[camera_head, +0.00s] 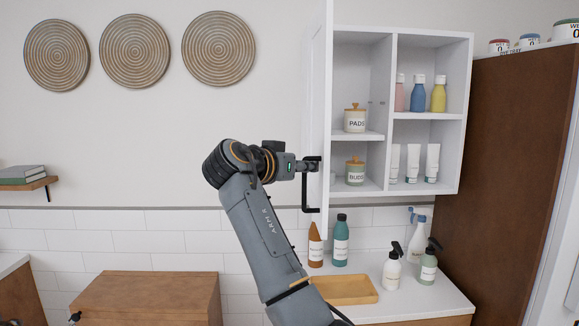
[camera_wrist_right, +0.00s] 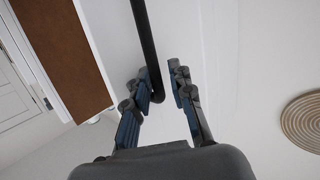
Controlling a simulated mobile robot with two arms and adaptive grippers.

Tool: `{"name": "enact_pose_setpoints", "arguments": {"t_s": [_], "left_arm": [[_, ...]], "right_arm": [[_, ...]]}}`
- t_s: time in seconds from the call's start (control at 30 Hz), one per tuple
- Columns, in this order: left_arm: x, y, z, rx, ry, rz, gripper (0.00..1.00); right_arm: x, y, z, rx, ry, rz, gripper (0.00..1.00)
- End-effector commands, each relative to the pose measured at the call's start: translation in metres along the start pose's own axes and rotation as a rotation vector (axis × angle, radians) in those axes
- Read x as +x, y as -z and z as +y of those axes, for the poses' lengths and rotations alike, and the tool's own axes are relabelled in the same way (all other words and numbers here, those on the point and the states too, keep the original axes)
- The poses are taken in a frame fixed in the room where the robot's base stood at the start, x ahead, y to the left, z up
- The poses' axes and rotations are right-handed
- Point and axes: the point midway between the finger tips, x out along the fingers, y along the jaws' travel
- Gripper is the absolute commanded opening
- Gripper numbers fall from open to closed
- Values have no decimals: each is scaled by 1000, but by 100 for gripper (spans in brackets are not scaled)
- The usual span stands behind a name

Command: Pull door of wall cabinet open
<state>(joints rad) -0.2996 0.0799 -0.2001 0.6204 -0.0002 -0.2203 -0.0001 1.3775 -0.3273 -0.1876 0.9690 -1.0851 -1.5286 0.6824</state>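The white wall cabinet (camera_head: 468,110) stands open on the right of the head view, its shelves exposed. Its door (camera_head: 322,100) is swung out towards me and shows nearly edge-on at the cabinet's left side. The black bar handle (camera_head: 310,209) is on the door's left-facing side. My right gripper (camera_head: 314,165) is at this handle. In the right wrist view the handle (camera_wrist_right: 144,40) passes between the two fingers (camera_wrist_right: 164,85), close to one, with a gap visible to the other. A small dark part at the lower left edge may be my left gripper; its fingers cannot be made out.
Jars and bottles stand on the cabinet shelves. Below, the white counter (camera_head: 425,300) carries several bottles and a wooden tray (camera_head: 345,290). A tall brown cabinet (camera_head: 510,150) is close on the right.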

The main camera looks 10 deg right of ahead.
Motion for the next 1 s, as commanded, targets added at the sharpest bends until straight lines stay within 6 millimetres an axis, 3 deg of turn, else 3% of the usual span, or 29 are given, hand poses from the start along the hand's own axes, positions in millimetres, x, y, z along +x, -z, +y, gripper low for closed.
{"name": "enact_pose_setpoints", "arguments": {"t_s": [0.03,1.0], "left_arm": [[-4,0,0,0,0,0,40],[-46,4,0,0,-1,1,40]], "right_arm": [[-6,13,0,9,5,26,19],[-60,2,-44,8,8,15,19]]}}
